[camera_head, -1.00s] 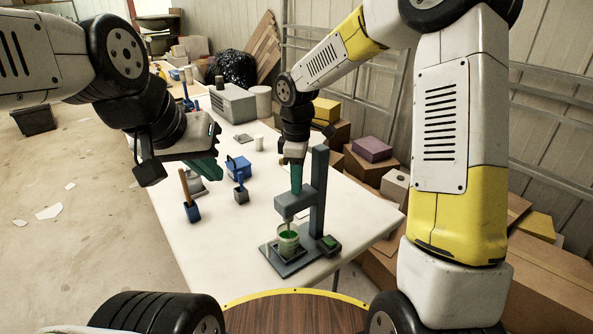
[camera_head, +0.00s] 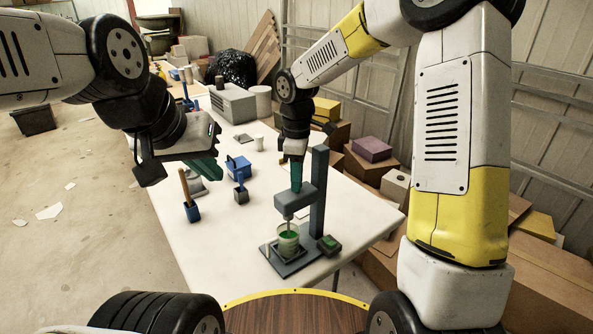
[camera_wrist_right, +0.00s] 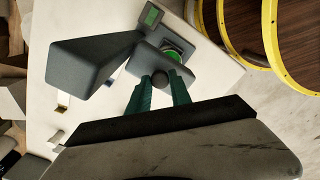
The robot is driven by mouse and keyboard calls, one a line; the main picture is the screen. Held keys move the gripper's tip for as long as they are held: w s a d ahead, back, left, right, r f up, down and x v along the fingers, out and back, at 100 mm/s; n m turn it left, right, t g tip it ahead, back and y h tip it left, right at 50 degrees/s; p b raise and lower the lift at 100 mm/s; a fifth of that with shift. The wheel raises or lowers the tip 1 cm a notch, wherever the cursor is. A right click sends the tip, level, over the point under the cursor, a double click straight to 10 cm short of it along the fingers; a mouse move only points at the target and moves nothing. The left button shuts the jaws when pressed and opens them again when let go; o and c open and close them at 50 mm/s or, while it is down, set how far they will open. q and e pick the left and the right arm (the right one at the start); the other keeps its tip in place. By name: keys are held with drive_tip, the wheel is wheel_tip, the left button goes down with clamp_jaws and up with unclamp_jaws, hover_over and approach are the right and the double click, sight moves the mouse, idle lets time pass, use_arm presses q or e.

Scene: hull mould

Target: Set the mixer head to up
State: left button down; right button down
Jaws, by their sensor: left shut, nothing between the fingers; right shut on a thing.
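The mixer stands at the near end of the table, with a grey-blue column (camera_head: 318,195), a base (camera_head: 293,265) and a boxy head (camera_head: 294,199). A thin shaft under the head points down to a cup of green stuff (camera_head: 288,241) on the base. The head is low on the column, just above the cup. My right gripper (camera_head: 296,187) is shut on a part at the top of the head. In the right wrist view a dark round knob (camera_wrist_right: 160,79) shows between its green fingers. My left gripper (camera_head: 210,170) is shut and empty, above the table's left edge.
A small box with a green top (camera_head: 329,244) sits beside the column. Cardboard boxes (camera_head: 370,170) are stacked along the right.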

wheel_tip(320, 180, up, 10)
drive_tip(key=shift+w+f, duration=0.1)
drive_tip(key=c, duration=1.3)
unclamp_jaws()
drive_tip(key=shift+c, duration=0.2)
drive_tip(key=shift+o, duration=0.9)
drive_tip(key=shift+f, duration=0.1)
wheel_tip(320, 180, up, 8)
